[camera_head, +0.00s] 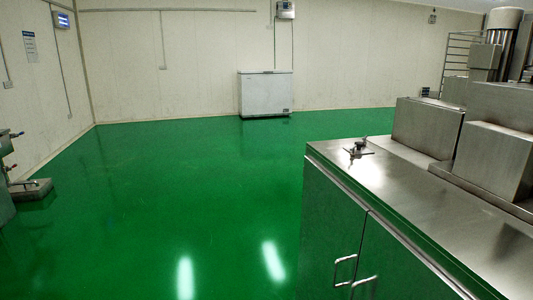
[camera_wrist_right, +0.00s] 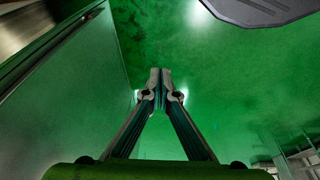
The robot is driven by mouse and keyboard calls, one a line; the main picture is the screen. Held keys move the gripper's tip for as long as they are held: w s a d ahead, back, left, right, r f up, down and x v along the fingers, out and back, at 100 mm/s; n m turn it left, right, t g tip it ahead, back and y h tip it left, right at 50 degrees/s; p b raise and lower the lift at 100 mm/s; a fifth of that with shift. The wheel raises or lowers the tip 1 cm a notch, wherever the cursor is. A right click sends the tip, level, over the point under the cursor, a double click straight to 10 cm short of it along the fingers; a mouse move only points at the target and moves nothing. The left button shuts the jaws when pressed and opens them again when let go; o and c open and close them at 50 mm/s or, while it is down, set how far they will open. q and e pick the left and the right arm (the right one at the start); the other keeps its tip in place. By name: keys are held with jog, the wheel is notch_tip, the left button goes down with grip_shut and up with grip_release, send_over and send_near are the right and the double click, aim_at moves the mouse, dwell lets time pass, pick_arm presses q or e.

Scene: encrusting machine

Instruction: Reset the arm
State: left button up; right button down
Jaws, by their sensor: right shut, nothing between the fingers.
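My right gripper (camera_wrist_right: 160,84) shows in the right wrist view, its two fingers meeting at the tips. It is shut with nothing between the fingers. Green floor lies behind it. Neither gripper shows in the head view, and my left gripper is not in view. The steel machine cabinet (camera_head: 435,215) stands at the right of the head view, with a flat top and two door handles on its front. A small dark knob-like fitting (camera_head: 357,149) sits on its top near the far left corner.
A steel panel (camera_wrist_right: 75,75) rises close by at the left of the right wrist view. A white chest freezer (camera_head: 265,93) stands at the back wall. Other equipment (camera_head: 8,165) stands at the left edge. The green floor (camera_head: 190,190) between is clear.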

jog(key=s+d+f+g, duration=0.1)
jog(key=s+f, duration=0.2)
jog(key=f, duration=0.4)
jog(key=s+f, duration=0.4)
jog(key=f, duration=0.4)
jog(key=s+d+f, duration=0.2)
jog(key=s+f, duration=0.6)
jog(key=s, duration=0.4)
jog(key=shift+s+d+f+g+p, duration=0.2)
jog(key=shift+s+f+g+p, duration=0.05)
jog(key=shift+s+g+p, duration=0.15)
